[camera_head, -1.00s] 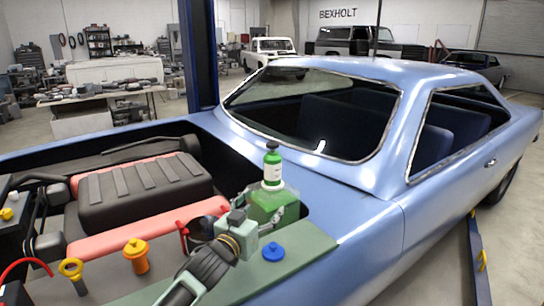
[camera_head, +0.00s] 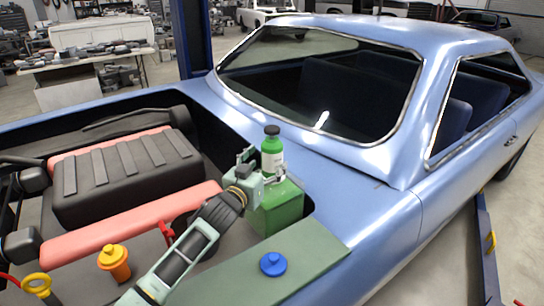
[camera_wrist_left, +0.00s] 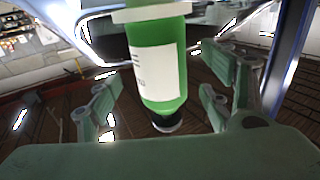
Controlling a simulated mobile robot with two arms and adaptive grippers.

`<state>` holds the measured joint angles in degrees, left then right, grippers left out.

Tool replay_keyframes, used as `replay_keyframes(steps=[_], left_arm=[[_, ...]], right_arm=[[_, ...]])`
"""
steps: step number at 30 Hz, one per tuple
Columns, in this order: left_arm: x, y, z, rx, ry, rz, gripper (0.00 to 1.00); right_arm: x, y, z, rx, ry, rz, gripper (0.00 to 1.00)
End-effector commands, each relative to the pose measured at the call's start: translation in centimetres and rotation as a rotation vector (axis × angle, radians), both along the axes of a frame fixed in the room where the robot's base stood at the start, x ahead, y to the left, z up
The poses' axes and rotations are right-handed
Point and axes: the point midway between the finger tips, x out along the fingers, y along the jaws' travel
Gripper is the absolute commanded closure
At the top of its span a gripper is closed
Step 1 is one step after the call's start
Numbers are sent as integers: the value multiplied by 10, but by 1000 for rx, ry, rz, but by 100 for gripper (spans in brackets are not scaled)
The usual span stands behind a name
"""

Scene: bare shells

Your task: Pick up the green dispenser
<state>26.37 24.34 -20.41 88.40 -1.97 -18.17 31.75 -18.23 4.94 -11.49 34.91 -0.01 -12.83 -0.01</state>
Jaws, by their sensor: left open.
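The green dispenser (camera_head: 272,158) is an upright bottle with a white label and a dark cap. It stands on a green box-shaped tank (camera_head: 284,208) in the car's open bay. My left gripper (camera_head: 262,166) is at the dispenser, just in front of it, partly covering its lower part. In the left wrist view the dispenser (camera_wrist_left: 160,72) appears cap-down between the two spread fingers of my left gripper (camera_wrist_left: 160,102). Gaps show on both sides, so the fingers look clear of it. My right gripper is not in view.
A blue cap (camera_head: 273,264) sits on the green ledge (camera_head: 300,258) nearby. An orange cap (camera_head: 114,262), a yellow ring cap (camera_head: 37,285) and a black ribbed engine cover (camera_head: 125,178) lie left. The car's rear window (camera_head: 320,85) rises behind the dispenser.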

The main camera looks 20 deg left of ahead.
Motion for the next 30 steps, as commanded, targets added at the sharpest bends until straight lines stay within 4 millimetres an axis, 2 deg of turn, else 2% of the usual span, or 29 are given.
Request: replay_keyframes(steps=[4,8,13,19,23,30], left_arm=[[20,-2,4,-1,0,1,27],[33,-5,2,-1,0,0,27],[40,-6,1,-1,0,-1,27],[40,-6,0,-1,0,-1,27],[39,-6,0,0,0,0,38],[39,-6,0,0,0,0,59]], right_arm=[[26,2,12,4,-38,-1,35],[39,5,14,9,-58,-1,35],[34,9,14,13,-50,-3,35],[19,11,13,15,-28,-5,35],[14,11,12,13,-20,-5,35],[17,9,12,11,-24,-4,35]])
